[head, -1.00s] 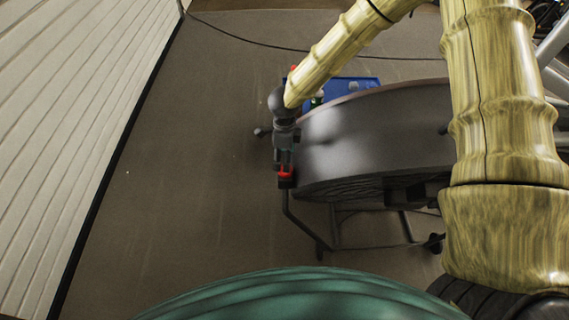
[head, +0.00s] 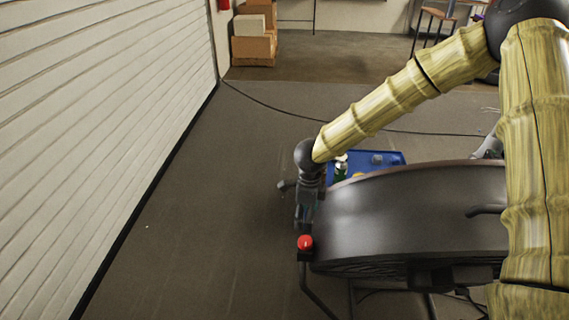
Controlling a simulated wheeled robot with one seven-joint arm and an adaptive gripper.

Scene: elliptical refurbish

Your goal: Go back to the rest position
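My gripper (head: 304,218) hangs down at the end of my bamboo-patterned arm, at the left end of a large dark drum-shaped body (head: 415,218). A round red knob on a black block (head: 305,242) shows just below the gripper in the picture, at the top of a bent dark tube. I cannot tell whether the fingers touch the knob or the drum. The fingers are small and dark, and their opening cannot be made out. I see nothing held.
A blue tray (head: 395,158) with small items lies behind the drum. A white slatted wall (head: 100,130) runs along the left. Cardboard boxes (head: 253,48) stand at the back. A dark cable (head: 270,106) crosses the floor. The floor left of the gripper is clear.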

